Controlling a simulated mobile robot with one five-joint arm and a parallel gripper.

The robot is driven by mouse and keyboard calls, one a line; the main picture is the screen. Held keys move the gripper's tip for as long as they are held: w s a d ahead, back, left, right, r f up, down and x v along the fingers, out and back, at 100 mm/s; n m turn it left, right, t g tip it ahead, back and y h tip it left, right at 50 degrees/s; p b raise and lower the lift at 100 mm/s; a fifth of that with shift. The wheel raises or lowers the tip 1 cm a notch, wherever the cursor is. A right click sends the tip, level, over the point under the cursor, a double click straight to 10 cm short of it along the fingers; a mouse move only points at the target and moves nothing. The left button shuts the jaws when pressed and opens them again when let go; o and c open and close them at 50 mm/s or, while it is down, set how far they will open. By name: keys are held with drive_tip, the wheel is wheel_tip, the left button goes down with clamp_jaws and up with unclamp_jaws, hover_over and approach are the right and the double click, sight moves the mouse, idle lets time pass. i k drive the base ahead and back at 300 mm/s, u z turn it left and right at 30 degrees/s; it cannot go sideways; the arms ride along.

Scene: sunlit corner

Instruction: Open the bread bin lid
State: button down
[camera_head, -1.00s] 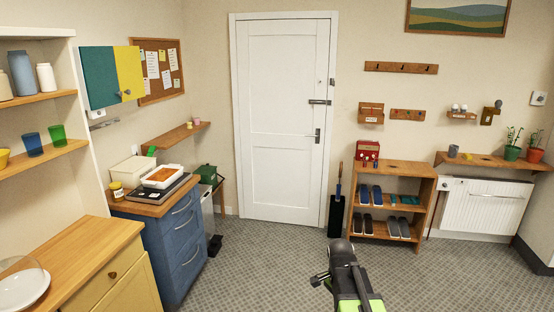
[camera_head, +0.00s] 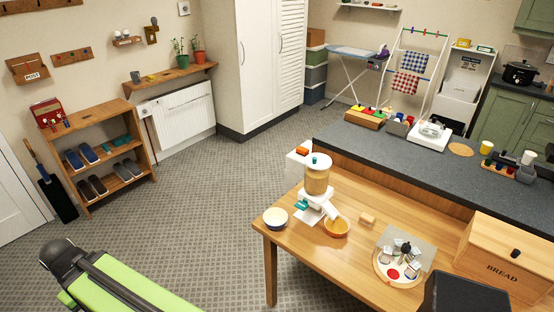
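The bread bin (camera_head: 490,276) is a light wooden box marked BREAD at the right edge of the camera view. It stands on the wooden table against the raised dark counter. Its front lid looks shut and has a small dark knob (camera_head: 515,253). The bin's right end is cut off by the frame. A dark block hides part of its lower left front. My green and black arm shows at the lower left, far from the bin across the floor and table. No gripper fingers can be made out.
The wooden table (camera_head: 283,238) holds a dispenser (camera_head: 317,178), a white bowl (camera_head: 276,217), an orange bowl (camera_head: 336,228) and a round tray (camera_head: 387,278). A dark block (camera_head: 463,294) is at the bottom right. Carpeted floor (camera_head: 215,200) is clear left of the table.

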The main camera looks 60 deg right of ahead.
sight(535, 254)
drive_tip(key=z, duration=4.15)
drive_tip(key=i, duration=0.1)
drive_tip(key=u, duration=0.1)
drive_tip(key=k, duration=1)
drive_tip(key=z, duration=0.05)
drive_tip(key=i, duration=1.55)
drive_tip(key=u, duration=0.25)
